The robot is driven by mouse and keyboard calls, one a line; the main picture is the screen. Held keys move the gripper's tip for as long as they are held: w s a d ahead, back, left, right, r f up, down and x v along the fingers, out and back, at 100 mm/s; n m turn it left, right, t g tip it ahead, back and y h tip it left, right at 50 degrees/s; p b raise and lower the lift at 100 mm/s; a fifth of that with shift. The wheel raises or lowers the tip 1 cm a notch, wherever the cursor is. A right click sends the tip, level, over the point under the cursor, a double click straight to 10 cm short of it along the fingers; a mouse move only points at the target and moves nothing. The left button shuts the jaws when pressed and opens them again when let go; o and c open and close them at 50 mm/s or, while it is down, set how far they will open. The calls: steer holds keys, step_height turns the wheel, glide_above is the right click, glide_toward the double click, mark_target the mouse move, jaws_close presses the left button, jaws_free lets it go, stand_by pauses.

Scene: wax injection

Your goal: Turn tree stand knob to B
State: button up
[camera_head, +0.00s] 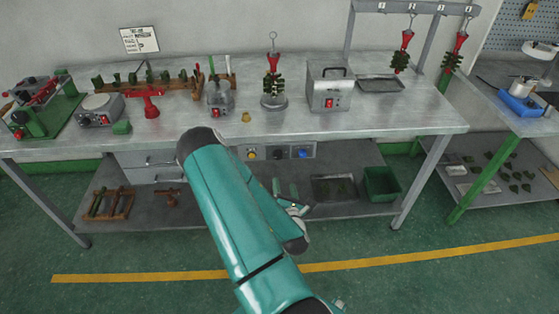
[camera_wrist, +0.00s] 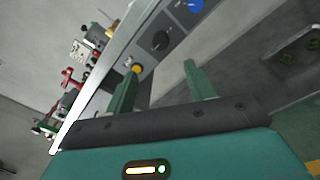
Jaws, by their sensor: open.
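The tree stand (camera_head: 272,100) stands upright on the bench with a red cone and dark green tree on it. A grey control panel (camera_head: 264,155) under the bench's front edge bears a yellow control (camera_head: 251,154), a black knob (camera_head: 277,154) and a blue knob (camera_head: 302,153). Which one belongs to the tree stand, and any letter marks, I cannot read. In the wrist view the yellow control (camera_wrist: 136,68), black knob (camera_wrist: 160,40) and blue knob (camera_wrist: 194,5) lie ahead of my gripper (camera_wrist: 160,72). My gripper (camera_head: 285,188) is open and empty, in front of and below the panel.
The bench (camera_head: 360,118) carries a grey box machine (camera_head: 329,90) and several tools. A lower shelf holds a green bin (camera_head: 381,183) and a dark tray (camera_head: 333,189). Wax trees hang from a frame at right. The floor in front is clear.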

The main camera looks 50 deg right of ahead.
mark_target(279, 157)
steer(key=x, duration=1.3)
steer(key=shift+w+d, duration=0.15)
steer(key=shift+d, duration=0.1)
steer(key=c, duration=1)
